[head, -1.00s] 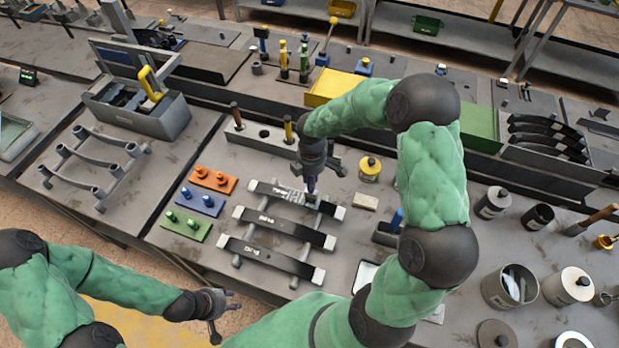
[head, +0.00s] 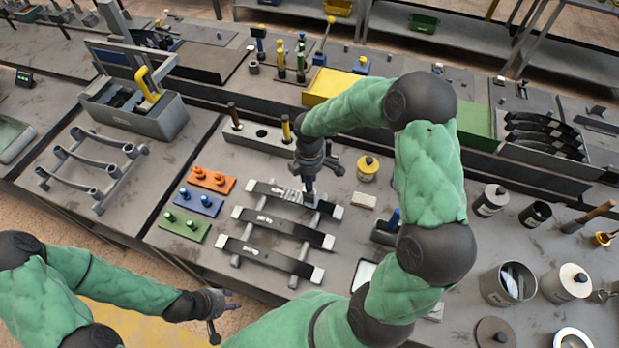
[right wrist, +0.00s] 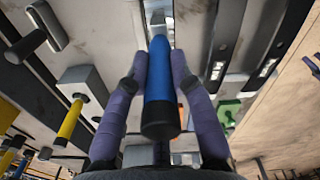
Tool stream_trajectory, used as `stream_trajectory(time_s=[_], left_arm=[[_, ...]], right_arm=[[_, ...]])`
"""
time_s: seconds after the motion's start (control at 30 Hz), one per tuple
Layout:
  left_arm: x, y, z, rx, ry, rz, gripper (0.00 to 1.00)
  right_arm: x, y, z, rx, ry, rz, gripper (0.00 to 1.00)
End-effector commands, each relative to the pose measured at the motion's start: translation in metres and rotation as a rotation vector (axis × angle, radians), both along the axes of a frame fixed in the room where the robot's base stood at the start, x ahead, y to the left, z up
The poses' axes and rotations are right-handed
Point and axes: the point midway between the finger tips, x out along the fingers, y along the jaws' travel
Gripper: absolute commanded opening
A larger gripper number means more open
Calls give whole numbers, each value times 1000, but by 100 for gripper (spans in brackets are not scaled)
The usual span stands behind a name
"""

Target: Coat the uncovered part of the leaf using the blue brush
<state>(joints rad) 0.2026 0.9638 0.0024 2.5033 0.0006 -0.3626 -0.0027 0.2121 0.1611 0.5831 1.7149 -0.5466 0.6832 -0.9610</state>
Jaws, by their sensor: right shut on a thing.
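Three dark leaves with pale end blocks lie across a rack. The farthest leaf (head: 266,189) has a pale grey, streaky patch (head: 290,195) along its middle; the stretch left of the patch is dark. My right gripper (head: 310,172) is shut on the blue brush and points down over this leaf, right of its middle. My left gripper (head: 224,312) is open and empty at the front, away from the rack.
The middle leaf (head: 285,228) and nearest leaf (head: 265,256) lie in front. Orange (head: 211,180), blue (head: 199,202) and green (head: 184,225) blocks stand left. A grey holder (head: 383,236) with a blue handle, a yellow-topped jar (head: 367,169) and a pale block (head: 363,200) are right.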

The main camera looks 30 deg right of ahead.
Motion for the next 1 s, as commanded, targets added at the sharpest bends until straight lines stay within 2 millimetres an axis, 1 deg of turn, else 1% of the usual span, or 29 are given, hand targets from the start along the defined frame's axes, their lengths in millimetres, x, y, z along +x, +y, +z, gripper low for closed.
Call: stream_trajectory(time_s=[0.2, 0.33, 0.47, 0.8, 1.0], left_arm=[[0, 0, 0, 0, 0, 0, 40], [0, 0, 0, 0, 0, 0, 40], [0, 0, 0, 0, 0, 0, 40], [0, 0, 1, 0, 0, 0, 40], [0, 0, 1, 0, 0, 0, 40]], right_arm=[[-12, -11, -2, -1, 1, -1, 0], [-15, -12, -3, -1, 1, 1, 0], [-12, -10, -3, 0, 2, 2, 0], [4, 3, 2, 0, 0, 1, 0], [-2, -1, 0, 0, 1, -1, 0]])
